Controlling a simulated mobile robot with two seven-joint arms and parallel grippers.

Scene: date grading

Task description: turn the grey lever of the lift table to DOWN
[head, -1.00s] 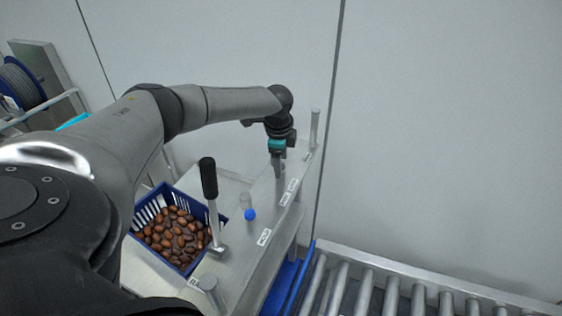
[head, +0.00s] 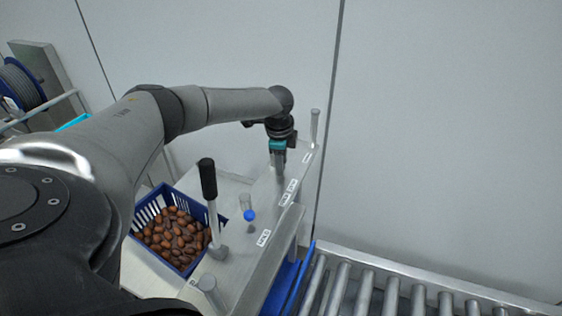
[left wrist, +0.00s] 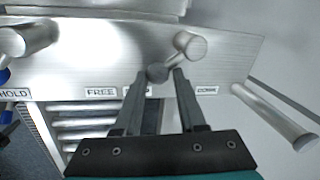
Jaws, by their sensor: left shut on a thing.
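The lift table's grey lever shows in the left wrist view as a dark grey round knob (left wrist: 157,72) beside a short metal post (left wrist: 190,46). My left gripper (left wrist: 163,76) is shut on this knob, with one finger on each side; it also shows in the head view (head: 280,170), reaching down to the panel. The DOWN label (left wrist: 207,90) is to the right of the fingers. A label left of it is mostly hidden by the left finger, and FREE (left wrist: 101,92) is farther left. My right gripper is not in view.
A black-handled lever (head: 208,180) and a blue knob (head: 249,215) stand nearer on the metal panel (head: 240,270). A blue crate (head: 147,206) of dates is to their left. A metal post (head: 315,127) stands just beyond my gripper. A roller conveyor (head: 391,297) lies at right.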

